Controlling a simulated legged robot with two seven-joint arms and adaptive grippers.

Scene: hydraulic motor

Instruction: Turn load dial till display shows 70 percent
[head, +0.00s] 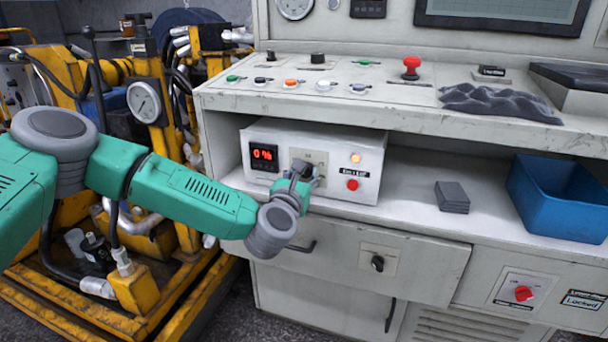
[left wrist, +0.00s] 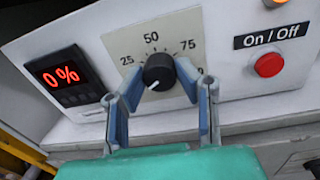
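The load dial (left wrist: 159,72) is a black round knob on a pale scale plate (left wrist: 122,49) marked 25, 50 and 75. Its white pointer line points down and left. The red display (left wrist: 61,75) reads 0%, and it also shows in the head view (head: 263,155). In the head view the left gripper (head: 299,176) covers much of the dial. My right gripper is not in view.
A red On/Off button (head: 352,185) and a lit amber lamp (head: 355,158) sit right of the dial on the white box. The shelf overhang (head: 420,122) is above. A blue bin (head: 565,195) and grey pads (head: 452,197) stand right on the lower shelf.

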